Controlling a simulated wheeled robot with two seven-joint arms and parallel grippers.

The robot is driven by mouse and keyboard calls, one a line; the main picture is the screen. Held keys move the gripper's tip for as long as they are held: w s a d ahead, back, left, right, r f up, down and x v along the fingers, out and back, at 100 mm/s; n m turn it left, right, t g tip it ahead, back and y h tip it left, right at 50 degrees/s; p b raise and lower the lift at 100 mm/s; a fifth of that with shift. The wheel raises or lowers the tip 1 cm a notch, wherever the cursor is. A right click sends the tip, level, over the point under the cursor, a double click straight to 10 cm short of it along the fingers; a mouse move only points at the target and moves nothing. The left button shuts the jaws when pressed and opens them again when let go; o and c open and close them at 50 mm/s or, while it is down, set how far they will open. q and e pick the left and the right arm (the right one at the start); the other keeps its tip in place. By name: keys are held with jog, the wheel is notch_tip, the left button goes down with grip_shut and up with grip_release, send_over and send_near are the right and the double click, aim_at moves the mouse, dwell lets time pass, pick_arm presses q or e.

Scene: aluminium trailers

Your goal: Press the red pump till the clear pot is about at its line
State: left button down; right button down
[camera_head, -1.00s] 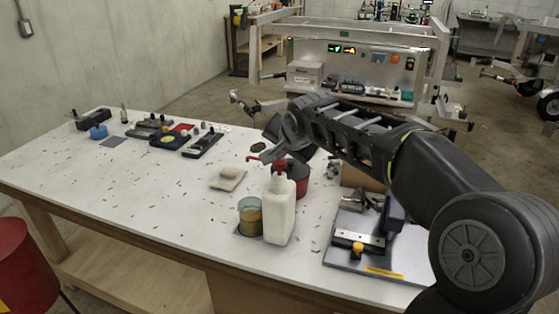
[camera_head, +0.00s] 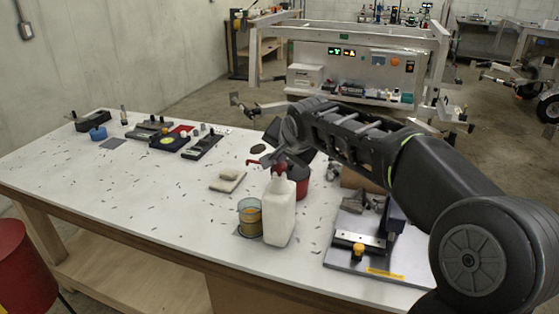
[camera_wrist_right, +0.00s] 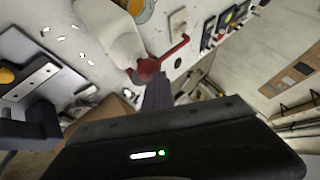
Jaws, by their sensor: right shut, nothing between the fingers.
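A white bottle (camera_head: 280,212) stands upright near the front edge of the workbench, with a red pump (camera_head: 279,167) on top whose spout points left. The clear pot (camera_head: 250,217) stands beside the bottle, on its left, with amber liquid in it; its line is too small to make out. My right gripper (camera_head: 272,157) is shut and empty, with its tips at the pump's top. In the right wrist view the shut fingers (camera_wrist_right: 158,92) reach the red pump head (camera_wrist_right: 149,68); I cannot tell whether they touch it. My left gripper is out of view.
A red can (camera_head: 299,180) stands close behind the bottle, and a pale sponge (camera_head: 228,181) lies to the left. A grey fixture plate (camera_head: 345,257) is to the right. Dark tools (camera_head: 203,146) lie farther back. The bench's left front is clear apart from scattered bits.

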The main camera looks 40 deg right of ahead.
jog(key=shift+f, duration=0.4)
jog(key=shift+r, duration=0.2)
jog(key=shift+r+p, duration=0.8)
jog(key=shift+r, duration=0.6)
jog(key=shift+r, duration=0.1)
notch_tip(320, 180, up, 5)
jog(key=p, duration=0.3)
dwell(0.4)
